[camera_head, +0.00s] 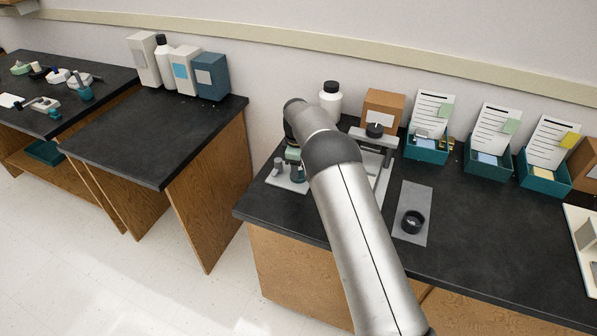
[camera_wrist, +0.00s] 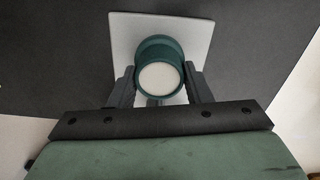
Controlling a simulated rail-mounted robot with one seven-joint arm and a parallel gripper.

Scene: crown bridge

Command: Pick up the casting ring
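The casting ring appears to be the dark green cylinder with a cream top face (camera_wrist: 160,78) in the wrist view. It also shows, partly hidden by my arm, in the head view (camera_head: 297,173). It is over a pale grey plate (camera_wrist: 125,30). My gripper (camera_wrist: 160,75) has one dark finger on each side of it, very close to its wall. I cannot tell whether the fingers touch it or whether it rests on the plate. My gripper is mostly hidden behind my arm in the head view.
A black round dish (camera_head: 412,221) lies on a grey mat (camera_head: 414,191) to the right. A white bottle (camera_head: 330,101), a brown box (camera_head: 384,106) and teal trays (camera_head: 427,151) line the back.

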